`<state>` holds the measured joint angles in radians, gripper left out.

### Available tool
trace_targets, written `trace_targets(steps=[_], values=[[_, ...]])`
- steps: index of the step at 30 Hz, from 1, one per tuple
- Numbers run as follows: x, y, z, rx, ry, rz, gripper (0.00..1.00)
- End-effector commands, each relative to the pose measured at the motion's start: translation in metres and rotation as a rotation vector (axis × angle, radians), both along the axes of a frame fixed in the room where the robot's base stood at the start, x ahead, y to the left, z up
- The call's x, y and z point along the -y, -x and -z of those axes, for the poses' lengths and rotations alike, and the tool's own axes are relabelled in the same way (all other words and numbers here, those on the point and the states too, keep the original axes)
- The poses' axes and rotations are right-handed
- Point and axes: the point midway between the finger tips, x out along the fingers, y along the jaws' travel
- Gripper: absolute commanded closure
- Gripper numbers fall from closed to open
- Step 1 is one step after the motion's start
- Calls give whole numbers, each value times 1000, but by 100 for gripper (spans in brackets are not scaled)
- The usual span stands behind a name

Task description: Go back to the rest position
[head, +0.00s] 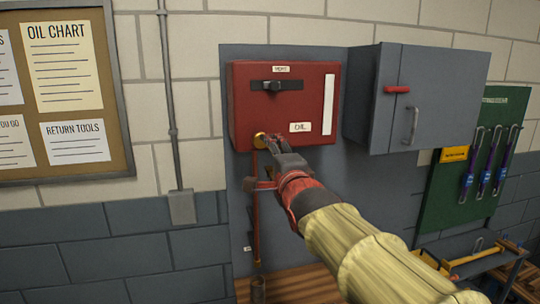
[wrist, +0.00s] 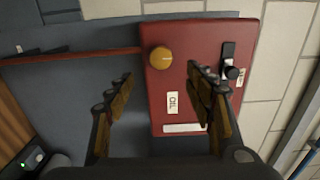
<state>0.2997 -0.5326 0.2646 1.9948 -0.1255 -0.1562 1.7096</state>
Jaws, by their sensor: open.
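My gripper (head: 276,142) is open at the lower left of the red oil box (head: 250,95) on the wall. A round brass knob (head: 259,140) sits at the box's lower left corner, just left of my fingertips. In the wrist view my open gripper (wrist: 159,74) has its two fingers spread wide, with nothing held between them. The brass knob (wrist: 161,58) shows beyond the gap between the fingertips, and neither finger is seen touching it. My arm reaches in from the lower right and hides part of the wall panel.
A grey cabinet (head: 430,95) with red and grey handles hangs right of the box. A thin copper pipe (head: 256,220) runs down below the knob. A green tool board (head: 475,170) is at the right. The wall at left, below the notice board (head: 122,110), is clear.

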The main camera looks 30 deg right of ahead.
Motion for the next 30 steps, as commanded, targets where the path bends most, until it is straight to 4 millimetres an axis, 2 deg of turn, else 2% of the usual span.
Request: trace_targets(steps=[13,17,20,23,26,30], values=[[0,0,1,-16,45,0,46],[2,1,22,-140,199,1,46],[4,9,69,-334,361,-26,46],[0,30,120,-542,529,-93,46],[-14,60,170,-733,692,-211,46],[-47,115,241,-957,921,-460,46]])
